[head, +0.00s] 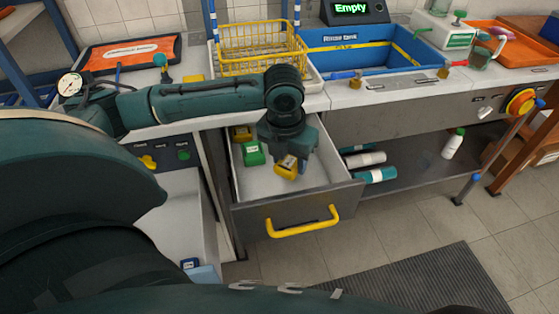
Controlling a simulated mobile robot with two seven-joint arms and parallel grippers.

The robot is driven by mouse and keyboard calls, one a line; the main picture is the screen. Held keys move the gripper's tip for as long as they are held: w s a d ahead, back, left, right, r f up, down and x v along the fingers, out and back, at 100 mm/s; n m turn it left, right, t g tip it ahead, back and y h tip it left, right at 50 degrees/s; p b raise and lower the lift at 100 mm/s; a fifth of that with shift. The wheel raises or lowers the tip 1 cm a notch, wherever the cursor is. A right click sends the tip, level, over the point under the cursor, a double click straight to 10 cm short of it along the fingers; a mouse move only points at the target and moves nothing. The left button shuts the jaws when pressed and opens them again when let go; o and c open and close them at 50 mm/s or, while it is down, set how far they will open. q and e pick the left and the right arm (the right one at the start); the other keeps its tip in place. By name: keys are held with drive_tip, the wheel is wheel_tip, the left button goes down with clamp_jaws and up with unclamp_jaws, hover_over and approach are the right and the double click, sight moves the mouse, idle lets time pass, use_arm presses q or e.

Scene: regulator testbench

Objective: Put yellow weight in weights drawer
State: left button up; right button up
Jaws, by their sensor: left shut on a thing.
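The weights drawer (303,200) is pulled open below the counter, with its yellow handle (303,222) facing me. My left gripper (291,158) points down over the drawer's inside and is shut on the yellow weight (286,168). I cannot tell whether the weight touches the drawer floor. A green weight (253,154) sits in the drawer to the left of the gripper. Another yellowish weight (242,133) sits farther back at the left, partly hidden. My gripper and wrist hide part of the drawer's back. My right gripper is not in view.
A yellow wire basket (262,42) and a blue basin (360,55) stand on the counter behind my arm. A pressure gauge (70,87) is at the left. The drawer's front and right floor look clear.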

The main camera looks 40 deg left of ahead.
sight(289, 174)
use_arm(q)
drive_tip(key=shift+w+a+f, duration=0.15)
drive_tip(key=shift+w+f, duration=0.1)
drive_tip(key=shift+f, duration=0.5)
wheel_tip(289, 174, down, 4)
drive_tip(key=shift+s+r+b, duration=0.1)
drive_tip(key=shift+r+b, duration=0.05)
drive_tip(key=shift+b, duration=0.4)
wheel_tip(289, 174, down, 5)
drive_tip(key=shift+f+b, duration=0.2)
drive_tip(key=shift+b, duration=0.3)
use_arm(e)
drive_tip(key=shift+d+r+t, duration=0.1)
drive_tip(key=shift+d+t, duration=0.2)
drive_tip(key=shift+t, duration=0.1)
use_arm(q)
drive_tip(key=o, duration=1.3)
drive_tip(key=shift+f, duration=0.15)
drive_tip(key=shift+o, duration=0.2)
